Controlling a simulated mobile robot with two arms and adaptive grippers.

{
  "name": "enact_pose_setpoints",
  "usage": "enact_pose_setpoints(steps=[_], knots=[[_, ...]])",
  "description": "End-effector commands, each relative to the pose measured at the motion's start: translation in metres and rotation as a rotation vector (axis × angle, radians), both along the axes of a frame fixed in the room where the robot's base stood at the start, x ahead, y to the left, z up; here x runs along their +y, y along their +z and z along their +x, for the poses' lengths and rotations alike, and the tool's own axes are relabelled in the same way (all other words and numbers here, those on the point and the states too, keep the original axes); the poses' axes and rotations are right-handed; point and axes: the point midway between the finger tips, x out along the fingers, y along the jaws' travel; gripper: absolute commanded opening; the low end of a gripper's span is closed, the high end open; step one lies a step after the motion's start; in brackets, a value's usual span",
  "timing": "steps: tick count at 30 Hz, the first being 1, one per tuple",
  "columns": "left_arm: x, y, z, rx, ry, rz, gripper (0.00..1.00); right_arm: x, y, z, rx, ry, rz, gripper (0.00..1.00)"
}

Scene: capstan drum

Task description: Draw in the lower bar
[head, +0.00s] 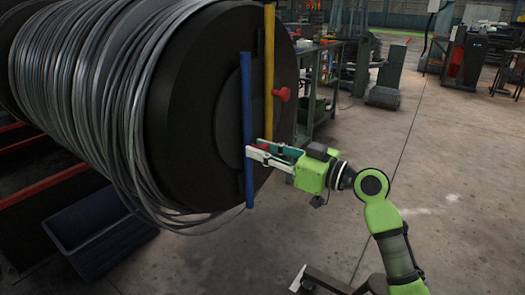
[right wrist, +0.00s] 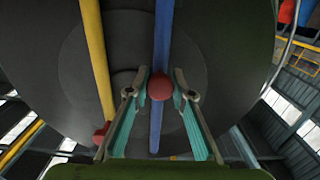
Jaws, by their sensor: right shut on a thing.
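A blue bar (head: 247,130) and a yellow bar (head: 269,70) stand upright across the dark end face of the drum (head: 205,90). The blue bar reaches lower in the head view. In the right wrist view the blue bar (right wrist: 163,40) is right of the yellow bar (right wrist: 97,55). My right gripper (head: 252,154) is at the lower half of the blue bar. Its fingers close around the blue bar's red knob (right wrist: 160,86). The yellow bar's red knob (head: 283,94) stands free above the gripper. My left gripper is not in view.
Grey wire (head: 75,80) is wound on the drum, with loose loops hanging below. A dark blue crate (head: 95,222) sits on the floor at lower left. Workbenches and machines stand behind. The concrete floor (head: 450,180) to the right is open.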

Motion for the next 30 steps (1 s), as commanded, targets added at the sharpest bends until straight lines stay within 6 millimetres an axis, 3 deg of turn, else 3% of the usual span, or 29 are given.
enact_pose_setpoints(steps=[1, 2, 3, 17, 30], knots=[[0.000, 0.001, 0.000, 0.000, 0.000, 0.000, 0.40, -0.002, 0.011, 0.001, -0.017, -0.007, 0.013, 0.00], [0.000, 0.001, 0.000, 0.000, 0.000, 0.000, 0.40, -0.002, 0.011, 0.001, -0.017, -0.007, 0.013, 0.30], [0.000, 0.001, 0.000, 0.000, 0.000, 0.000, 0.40, -0.002, 0.010, 0.001, -0.016, -0.006, 0.012, 0.39], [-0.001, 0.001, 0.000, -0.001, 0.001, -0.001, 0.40, -0.009, 0.003, -0.004, -0.006, -0.005, 0.005, 0.39], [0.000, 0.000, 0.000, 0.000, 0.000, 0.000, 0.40, -0.081, 0.003, -0.052, -0.007, -0.006, 0.004, 0.39]])
